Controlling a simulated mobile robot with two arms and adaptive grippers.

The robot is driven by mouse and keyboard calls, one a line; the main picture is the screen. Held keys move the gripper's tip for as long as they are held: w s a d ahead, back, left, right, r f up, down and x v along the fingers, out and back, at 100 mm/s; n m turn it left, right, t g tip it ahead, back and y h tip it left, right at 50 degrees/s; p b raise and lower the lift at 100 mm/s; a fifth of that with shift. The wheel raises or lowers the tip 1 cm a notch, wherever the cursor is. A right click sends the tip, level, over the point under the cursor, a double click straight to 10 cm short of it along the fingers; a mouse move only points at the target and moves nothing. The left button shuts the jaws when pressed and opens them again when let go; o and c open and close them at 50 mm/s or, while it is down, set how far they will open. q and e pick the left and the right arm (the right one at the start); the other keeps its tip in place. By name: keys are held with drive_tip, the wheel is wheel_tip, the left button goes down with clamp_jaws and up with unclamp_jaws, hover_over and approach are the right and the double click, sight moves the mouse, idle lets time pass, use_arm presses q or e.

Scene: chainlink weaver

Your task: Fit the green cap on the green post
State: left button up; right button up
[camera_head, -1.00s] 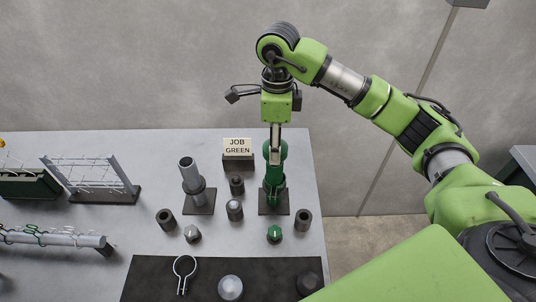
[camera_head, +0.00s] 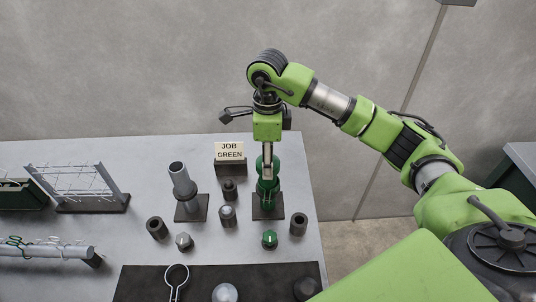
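The green post (camera_head: 266,187) stands upright on a dark square base near the table's right end. My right gripper (camera_head: 267,175) points straight down over it. It appears shut on the green cap (camera_head: 274,163), a green piece at the post's top. The fingers hide much of the cap and post top, so I cannot tell whether the cap is seated. My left gripper is out of view.
A grey post (camera_head: 182,181) stands left of the green one, behind it the JOB GREEN sign (camera_head: 230,152). A green knob (camera_head: 270,239), a dark cylinder (camera_head: 298,224) and other small parts lie around. A black mat (camera_head: 205,282) lies in front.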

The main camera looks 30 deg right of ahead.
drive_tip(key=shift+f, duration=0.1)
drive_tip(key=o, duration=1.2)
wheel_tip(320, 180, up, 12)
drive_tip(key=shift+r, duration=0.1)
idle(0.3)
